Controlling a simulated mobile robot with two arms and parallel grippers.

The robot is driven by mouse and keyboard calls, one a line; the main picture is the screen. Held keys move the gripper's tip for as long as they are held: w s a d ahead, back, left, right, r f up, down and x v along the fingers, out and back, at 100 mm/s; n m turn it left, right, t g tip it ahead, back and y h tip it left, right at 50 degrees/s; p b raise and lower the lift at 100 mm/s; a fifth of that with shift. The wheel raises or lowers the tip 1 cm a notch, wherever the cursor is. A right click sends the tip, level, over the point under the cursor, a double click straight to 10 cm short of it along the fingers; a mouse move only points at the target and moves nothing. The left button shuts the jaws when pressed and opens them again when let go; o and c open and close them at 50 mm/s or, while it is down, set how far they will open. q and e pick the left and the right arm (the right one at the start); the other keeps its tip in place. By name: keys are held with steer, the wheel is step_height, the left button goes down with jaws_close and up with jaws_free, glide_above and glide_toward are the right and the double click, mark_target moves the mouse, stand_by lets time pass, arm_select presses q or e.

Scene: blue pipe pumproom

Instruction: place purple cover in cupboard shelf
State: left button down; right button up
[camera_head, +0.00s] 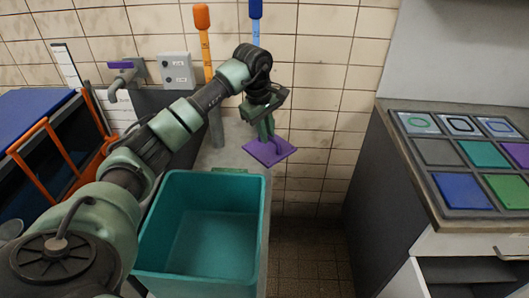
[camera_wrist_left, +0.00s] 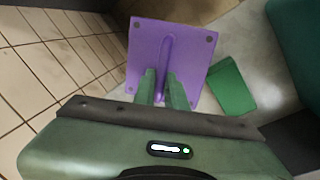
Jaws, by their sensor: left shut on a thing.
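The purple cover (camera_head: 272,153) is a flat square plate with a raised handle and holes at its corners. My left gripper (camera_head: 267,132) is shut on its handle and holds it beyond the right edge of the counter in the head view. In the left wrist view, the cover (camera_wrist_left: 143,45) shows past my left gripper's fingers (camera_wrist_left: 163,84), which close on the handle. A cupboard (camera_head: 470,243) stands at the right, with a dark open shelf space (camera_head: 462,272) low at the picture's edge. My right gripper is not in view.
An empty teal bin (camera_head: 151,225) stands in the foreground. A green piece (camera_wrist_left: 231,88) lies on the pale surface. A tray (camera_head: 433,152) with coloured squares, including a purple one (camera_head: 518,154), lies on the cupboard top. Open floor (camera_head: 310,262) separates bin and cupboard.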

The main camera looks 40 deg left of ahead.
mark_target(267, 154)
arm_select(q)
step_height(267, 154, down, 8)
steer(key=shift+r, duration=0.1)
stand_by(0.4)
steer(key=c, duration=1.5)
jaws_free()
steer(key=shift+f, duration=0.2)
steer(key=shift+o, duration=0.2)
